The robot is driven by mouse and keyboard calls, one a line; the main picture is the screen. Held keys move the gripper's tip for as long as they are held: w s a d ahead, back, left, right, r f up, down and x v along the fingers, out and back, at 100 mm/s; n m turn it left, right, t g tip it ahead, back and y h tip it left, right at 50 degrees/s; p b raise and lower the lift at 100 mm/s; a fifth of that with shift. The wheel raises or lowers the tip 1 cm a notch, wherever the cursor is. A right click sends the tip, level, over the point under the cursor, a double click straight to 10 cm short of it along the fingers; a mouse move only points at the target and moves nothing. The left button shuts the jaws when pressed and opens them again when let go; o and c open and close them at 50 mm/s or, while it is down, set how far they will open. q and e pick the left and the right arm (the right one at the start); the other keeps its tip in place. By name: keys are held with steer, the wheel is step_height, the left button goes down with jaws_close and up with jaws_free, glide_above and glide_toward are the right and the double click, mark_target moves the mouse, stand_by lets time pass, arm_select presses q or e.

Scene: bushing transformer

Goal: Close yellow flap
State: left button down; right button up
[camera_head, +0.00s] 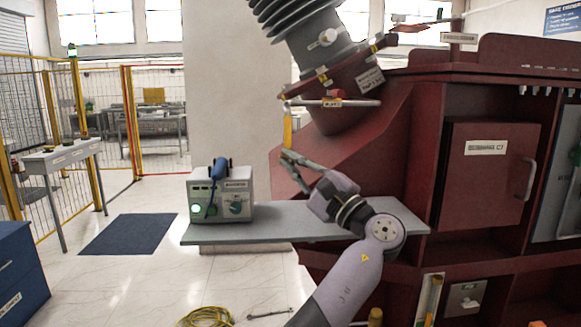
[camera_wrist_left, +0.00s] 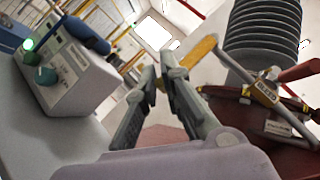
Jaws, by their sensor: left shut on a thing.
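The yellow flap (camera_head: 288,130) hangs down as a narrow strip at the left end of a bar below the big grey ribbed bushing (camera_head: 305,28). My left gripper (camera_head: 287,158) is at the flap's lower end. In the left wrist view the flap (camera_wrist_left: 198,51) runs from upper right down to the two fingers (camera_wrist_left: 160,80), which are shut on its end. The fingertips partly hide that end. My right gripper is not in view.
The dark red transformer body (camera_head: 420,140) stands to the right. A yellow cable (camera_head: 208,316) lies on the floor.

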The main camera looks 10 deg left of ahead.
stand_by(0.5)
arm_select(q)
steer(key=c, duration=2)
jaws_free()
steer(key=shift+w, duration=0.1)
